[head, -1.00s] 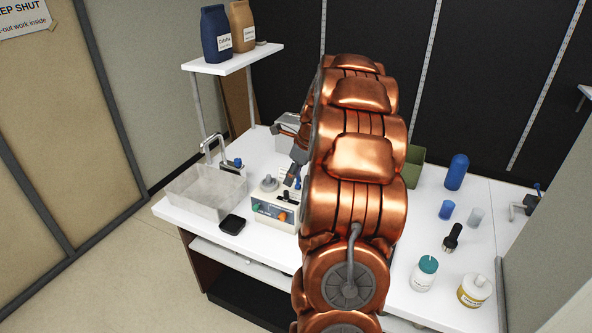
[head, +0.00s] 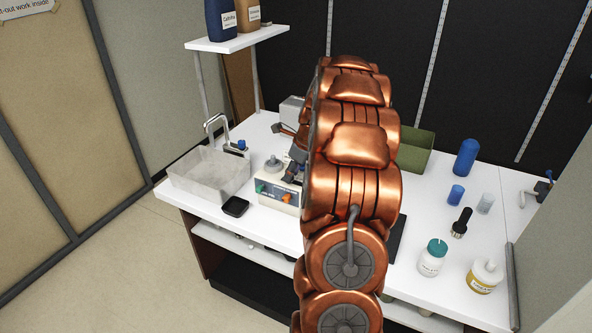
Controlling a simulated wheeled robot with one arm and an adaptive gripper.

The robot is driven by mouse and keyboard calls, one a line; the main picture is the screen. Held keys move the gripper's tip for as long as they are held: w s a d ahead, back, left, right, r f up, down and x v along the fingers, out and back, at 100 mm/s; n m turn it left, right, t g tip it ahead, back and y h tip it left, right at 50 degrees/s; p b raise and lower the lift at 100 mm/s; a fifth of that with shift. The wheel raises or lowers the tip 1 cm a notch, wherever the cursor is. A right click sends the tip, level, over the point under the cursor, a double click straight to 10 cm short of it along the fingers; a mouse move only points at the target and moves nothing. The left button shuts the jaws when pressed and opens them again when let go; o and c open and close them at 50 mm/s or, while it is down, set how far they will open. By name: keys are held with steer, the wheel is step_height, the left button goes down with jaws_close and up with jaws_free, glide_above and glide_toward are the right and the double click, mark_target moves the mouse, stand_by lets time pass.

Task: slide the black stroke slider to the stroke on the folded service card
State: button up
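A small cream control box (head: 268,195) stands on the white counter, left of my arm. It has a grey round knob on top, and a green and an orange control on its front. A dark part on its top right (head: 291,177) may be the black stroke slider, but it is small and close to my gripper. My gripper (head: 295,164) is over the right side of the box, pointing down, and largely hidden by my copper arm. I cannot tell whether its fingers are open or touch the slider. I cannot make out the folded service card.
A clear bin (head: 208,177) and a tap stand left of the box, with a black pad (head: 235,206) in front. Right of my arm are a green crate (head: 416,155), a blue bottle (head: 466,157), cups, and two jars. A shelf (head: 238,40) rises behind.

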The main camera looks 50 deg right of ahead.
steer(key=shift+r, duration=0.2)
jaws_close()
steer(key=shift+s+d, duration=0.1)
steer(key=shift+s, duration=0.05)
steer(key=shift+s+d, duration=0.15)
steer(key=shift+s, duration=0.35)
steer(key=shift+s+d, duration=0.15)
steer(key=shift+s, duration=0.35)
steer(key=shift+o, duration=1.4)
jaws_free()
steer(key=v, duration=1.2)
